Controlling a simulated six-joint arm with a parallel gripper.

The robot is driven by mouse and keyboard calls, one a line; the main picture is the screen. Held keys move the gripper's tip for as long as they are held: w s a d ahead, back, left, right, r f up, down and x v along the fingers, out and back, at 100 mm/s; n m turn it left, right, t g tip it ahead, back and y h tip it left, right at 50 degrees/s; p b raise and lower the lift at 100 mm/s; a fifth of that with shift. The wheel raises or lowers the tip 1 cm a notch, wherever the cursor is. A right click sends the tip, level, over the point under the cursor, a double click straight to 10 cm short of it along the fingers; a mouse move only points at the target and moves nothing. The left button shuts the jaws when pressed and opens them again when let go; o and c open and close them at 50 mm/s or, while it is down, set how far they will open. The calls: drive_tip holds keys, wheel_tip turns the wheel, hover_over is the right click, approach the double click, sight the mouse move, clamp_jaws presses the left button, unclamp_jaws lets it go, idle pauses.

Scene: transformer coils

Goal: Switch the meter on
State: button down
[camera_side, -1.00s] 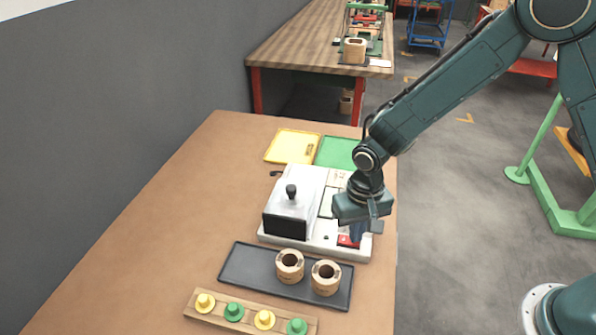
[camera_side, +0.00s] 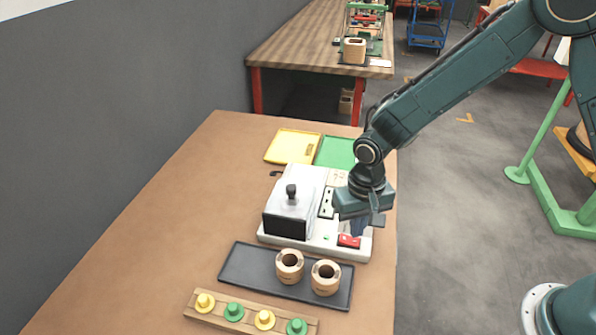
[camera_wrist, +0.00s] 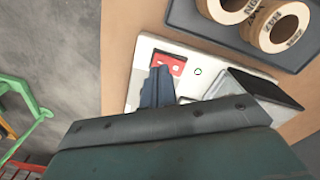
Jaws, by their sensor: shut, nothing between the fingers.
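The meter (camera_side: 320,245) is a white base plate with a grey box and black screen (camera_side: 286,225) on its left part. Its red switch (camera_side: 349,241) sits at the front right of the plate. Beside the switch is a small green light (camera_side: 327,237); it also shows in the wrist view as a green mark (camera_wrist: 198,72). My gripper (camera_side: 359,230) is shut and empty, just above and behind the red switch. In the wrist view my fingertips (camera_wrist: 158,72) are beside the red switch (camera_wrist: 172,63) and cover part of it. I cannot tell whether they touch it.
A dark tray (camera_side: 235,270) with two wooden coils (camera_side: 289,266) lies in front of the meter. A wooden rack (camera_side: 250,319) holds several yellow and green pegs. Yellow (camera_side: 293,146) and green (camera_side: 335,152) trays lie behind. The table's left side is clear.

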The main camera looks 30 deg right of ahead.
drive_tip(key=shift+r, duration=2.5)
drive_tip(key=shift+r, duration=0.1)
wheel_tip(320, 180, up, 14)
drive_tip(key=n+t, duration=0.1)
drive_tip(key=t, duration=0.2)
hover_over(356, 241)
drive_tip(key=s+d, duration=0.6)
drive_tip(key=d, duration=0.2)
drive_tip(key=s+d+r+n+t, duration=0.1)
drive_tip(key=s+d+r, duration=0.2)
drive_tip(key=s, duration=0.4)
drive_tip(key=s+d+r+n+t, duration=0.1)
drive_tip(key=s+d+r, duration=0.2)
drive_tip(key=s, duration=0.4)
drive_tip(key=shift+r+t, duration=0.15)
drive_tip(key=shift+t, duration=0.15)
